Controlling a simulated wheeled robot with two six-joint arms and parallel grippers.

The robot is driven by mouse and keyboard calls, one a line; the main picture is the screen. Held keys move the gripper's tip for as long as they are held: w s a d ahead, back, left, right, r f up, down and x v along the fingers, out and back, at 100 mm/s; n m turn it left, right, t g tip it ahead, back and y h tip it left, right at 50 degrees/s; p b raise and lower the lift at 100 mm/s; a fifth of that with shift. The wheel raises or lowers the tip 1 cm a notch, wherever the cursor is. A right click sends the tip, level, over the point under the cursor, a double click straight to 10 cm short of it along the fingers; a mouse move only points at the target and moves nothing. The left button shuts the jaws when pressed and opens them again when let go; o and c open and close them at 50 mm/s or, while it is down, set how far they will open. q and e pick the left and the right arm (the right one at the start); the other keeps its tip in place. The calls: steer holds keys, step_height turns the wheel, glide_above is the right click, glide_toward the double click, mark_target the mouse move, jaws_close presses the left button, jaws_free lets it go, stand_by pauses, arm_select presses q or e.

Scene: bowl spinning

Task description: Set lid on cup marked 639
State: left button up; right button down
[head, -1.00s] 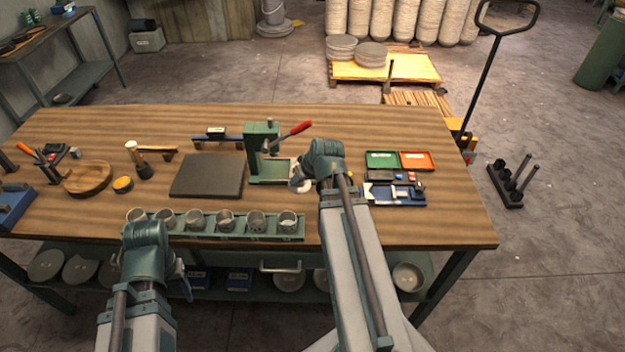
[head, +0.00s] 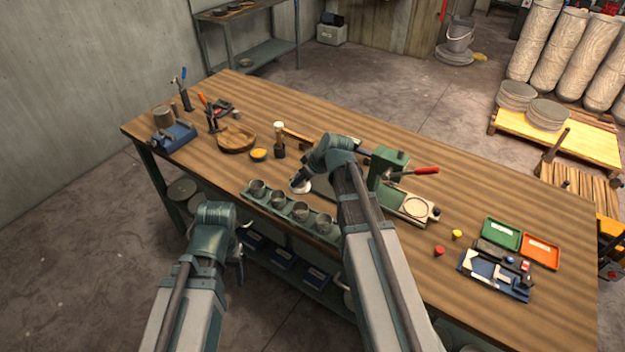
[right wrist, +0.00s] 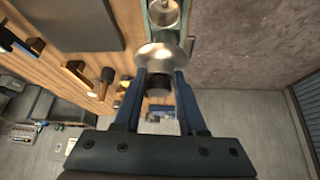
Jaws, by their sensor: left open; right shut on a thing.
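My right gripper (right wrist: 160,82) is shut on the dark knob of a shiny metal lid (right wrist: 160,56). The lid also shows as a pale disc in the head view (head: 300,187), beside or over the cup row; its height above the cups is unclear. Several grey metal cups stand in a green rack (head: 268,208) along the table's front edge, including a left-end cup (head: 257,188) and another cup (head: 323,224). Their markings are too small to read, so I cannot tell which is 639. My right arm hides part of the rack. My left gripper (head: 240,243) is open and empty, in front of the table.
A green press with a red handle (head: 426,170) stands right of my right arm. A wooden bowl (head: 236,138), a yellow tin (head: 258,154) and a mallet (head: 279,140) lie behind the rack. Green (head: 501,234) and orange trays (head: 541,250) sit at the right.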

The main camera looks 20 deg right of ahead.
steer(key=shift+a+f, duration=0.1)
steer(key=shift+f, duration=0.1)
step_height(320, 180, down, 7)
steer(key=b, duration=0.7)
steer(key=shift+r, duration=0.15)
steer(key=shift+f+b, duration=1.4)
steer(key=shift+b, duration=0.1)
stand_by(1.2)
stand_by(0.3)
jaws_free()
stand_by(0.4)
steer(key=shift+r, duration=0.1)
steer(key=shift+r+p, duration=3.95)
steer(key=shift+p, duration=0.15)
